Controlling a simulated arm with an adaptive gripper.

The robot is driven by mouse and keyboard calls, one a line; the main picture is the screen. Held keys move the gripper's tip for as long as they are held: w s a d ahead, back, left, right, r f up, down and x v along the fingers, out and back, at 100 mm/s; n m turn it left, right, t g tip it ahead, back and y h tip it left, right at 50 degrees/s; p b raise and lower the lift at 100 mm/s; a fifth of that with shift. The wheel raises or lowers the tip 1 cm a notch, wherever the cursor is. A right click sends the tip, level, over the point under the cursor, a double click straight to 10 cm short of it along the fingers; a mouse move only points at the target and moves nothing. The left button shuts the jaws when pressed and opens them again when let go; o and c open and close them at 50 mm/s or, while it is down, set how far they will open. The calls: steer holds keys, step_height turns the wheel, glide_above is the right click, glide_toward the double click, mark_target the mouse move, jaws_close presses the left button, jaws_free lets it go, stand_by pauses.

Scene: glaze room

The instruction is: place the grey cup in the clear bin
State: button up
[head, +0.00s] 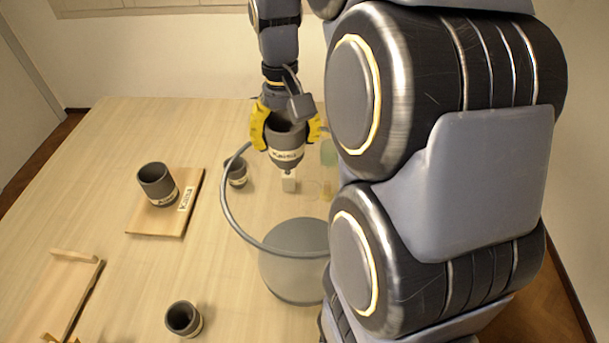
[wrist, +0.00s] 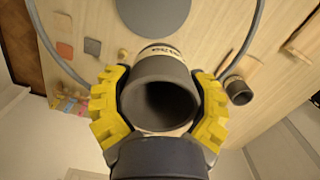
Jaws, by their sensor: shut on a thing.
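My gripper (head: 287,130) has yellow fingers and is shut on a dark grey cup (head: 286,146) with a pale labelled band. It holds the cup roughly upright, raised above the table. In the wrist view the cup (wrist: 160,95) sits between the fingers, its mouth facing the camera and dark inside. The clear bin (head: 234,210) is see-through with a grey rim and a grey round base, and stands nearer the head camera. The held cup appears by the bin's far rim; its exact height over the rim is unclear. My arm hides the bin's right side.
Another grey cup (head: 156,183) stands on a wooden board (head: 150,224) with a label. More grey cups stand at the front (head: 183,318) and near the bin's left rim (head: 237,172). A wooden tray (head: 52,292) lies at left. Small coloured pieces (wrist: 65,50) lie on the table.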

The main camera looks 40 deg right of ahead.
step_height(320, 180, down, 27)
steer(key=shift+r, duration=0.1)
stand_by(0.4)
steer(key=o, duration=1)
step_height(320, 180, up, 12)
steer(key=w, duration=0.1)
steer(key=shift+d, duration=0.25)
steer(key=shift+w, duration=0.1)
